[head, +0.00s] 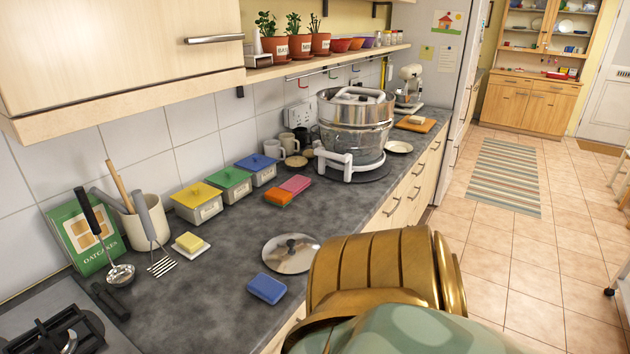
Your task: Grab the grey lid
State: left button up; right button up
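A round, see-through lid with a grey rim and a dark knob (291,254) lies flat on the dark worktop, in the middle of the head view. It is the only greyish loose lid that I can make out. A gold and pale green part of my own body fills the bottom centre and hides the worktop edge to the right of the lid. Neither of my grippers shows, and nothing is seen touching the lid.
A blue sponge (266,289) lies just in front of the lid. Pink (296,184) and orange (278,197) sponges lie behind it. Tubs with yellow, green (230,183) and blue lids line the wall. A large glass-and-steel cooker (355,125) stands further back.

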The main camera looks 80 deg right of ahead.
aim_at(289, 253)
jog(key=k+z, duration=0.15)
jog(key=z, duration=1.75)
